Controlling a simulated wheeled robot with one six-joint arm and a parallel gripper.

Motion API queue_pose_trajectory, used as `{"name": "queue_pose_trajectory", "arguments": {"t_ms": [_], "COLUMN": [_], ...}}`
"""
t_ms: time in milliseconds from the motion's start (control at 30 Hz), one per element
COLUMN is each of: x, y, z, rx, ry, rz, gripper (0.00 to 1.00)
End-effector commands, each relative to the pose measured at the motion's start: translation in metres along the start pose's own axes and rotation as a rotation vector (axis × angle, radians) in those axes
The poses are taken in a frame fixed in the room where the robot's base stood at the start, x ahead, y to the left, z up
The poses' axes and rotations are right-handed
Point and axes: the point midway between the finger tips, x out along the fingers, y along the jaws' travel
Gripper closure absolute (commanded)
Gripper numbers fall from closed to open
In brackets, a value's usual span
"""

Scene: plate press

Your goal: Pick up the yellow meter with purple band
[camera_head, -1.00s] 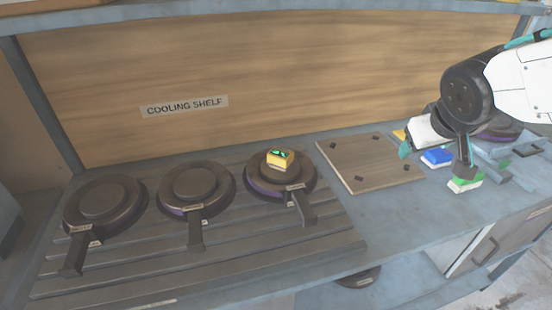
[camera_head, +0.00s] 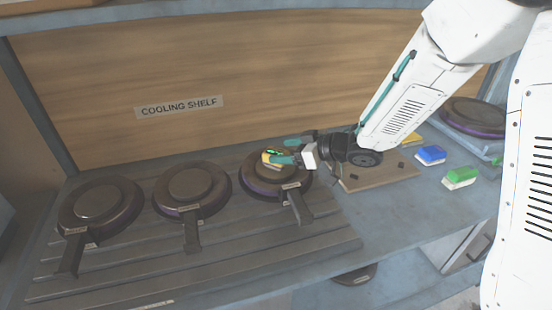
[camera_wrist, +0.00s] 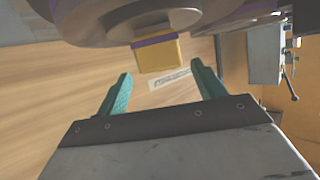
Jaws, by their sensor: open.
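The yellow meter with purple band (camera_wrist: 157,54) sits on the rightmost of three round dark plates; in the head view the meter (camera_head: 269,158) shows a green patch on top. In the wrist view its purple band is next to the plate. My gripper (camera_head: 289,152) is just right of the meter, at about its height. Its teal fingers are spread apart, and in the wrist view my gripper (camera_wrist: 163,85) has the meter ahead, roughly centred between the fingers. I cannot tell whether the near finger overlaps or touches it. Nothing is held.
The three plates, left (camera_head: 102,203), middle (camera_head: 193,187) and right (camera_head: 262,189), lie on a ribbed shelf with handles towards the front. A wooden board (camera_head: 382,180) lies under my arm. Blue (camera_head: 431,154) and green (camera_head: 460,176) blocks stand right. The wooden back panel (camera_head: 300,60) rises behind.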

Motion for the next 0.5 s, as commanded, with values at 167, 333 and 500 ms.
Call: {"name": "queue_pose_trajectory", "arguments": {"t_ms": [167,333,500], "x": [0.026,0.047,0.053], "y": [-0.004,-0.004,-0.004], "z": [0.001,0.002,0.001], "rx": [0.0,-0.001,-0.001], "ry": [0.0,-0.001,0.0], "rz": [-0.002,0.001,0.002], "gripper": [0.31,0.31,0.31]}}
